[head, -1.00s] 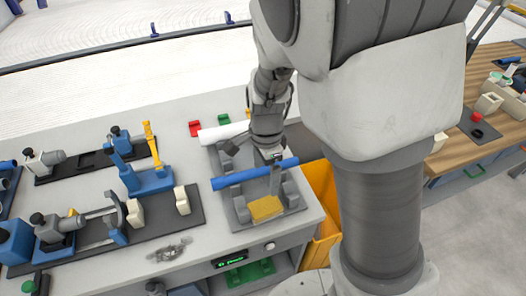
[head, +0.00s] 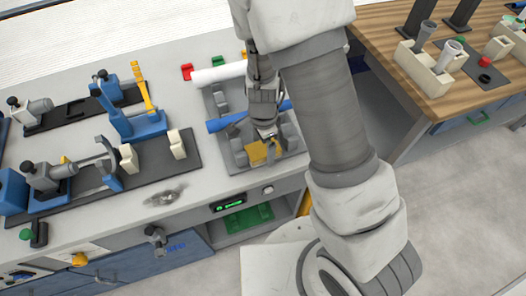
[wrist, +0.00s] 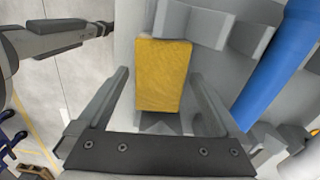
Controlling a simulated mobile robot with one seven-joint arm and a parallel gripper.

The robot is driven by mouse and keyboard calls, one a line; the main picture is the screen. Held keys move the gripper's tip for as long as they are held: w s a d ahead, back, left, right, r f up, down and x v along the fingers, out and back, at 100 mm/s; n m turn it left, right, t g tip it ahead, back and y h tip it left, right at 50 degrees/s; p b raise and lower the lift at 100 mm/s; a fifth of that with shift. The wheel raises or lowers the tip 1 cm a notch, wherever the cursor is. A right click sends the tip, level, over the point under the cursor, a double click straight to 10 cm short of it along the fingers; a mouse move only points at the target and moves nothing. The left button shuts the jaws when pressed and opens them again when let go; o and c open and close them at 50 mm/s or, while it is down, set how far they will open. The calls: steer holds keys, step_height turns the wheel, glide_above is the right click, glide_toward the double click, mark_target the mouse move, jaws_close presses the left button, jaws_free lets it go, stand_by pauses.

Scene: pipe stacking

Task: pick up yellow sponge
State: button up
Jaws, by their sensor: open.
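The yellow sponge (head: 257,154) lies on the grey holder plate at the front right of the grey bench. In the wrist view the sponge (wrist: 163,75) is a yellow block in the upper middle, lying between and beyond the tips of my fingers. My gripper (head: 266,142) is over the holder, close to the sponge and partly covering it in the head view. In the wrist view my gripper (wrist: 160,82) is open, one finger on each side of the sponge's line, with nothing between them but the sponge's lower part. I cannot tell the exact height gap.
A blue pipe (head: 228,121) lies across the grey holder (head: 238,164) just behind the sponge; it also shows at right in the wrist view (wrist: 280,62). A white pipe (head: 220,74) lies farther back. Blue clamps and a dark mat (head: 150,171) are to the left.

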steer(key=shift+f, duration=0.6)
steer(key=c, duration=1.3)
steer(key=shift+o, duration=0.2)
steer(key=shift+r, duration=0.15)
step_height(320, 180, up, 28)
steer(key=p, duration=0.6)
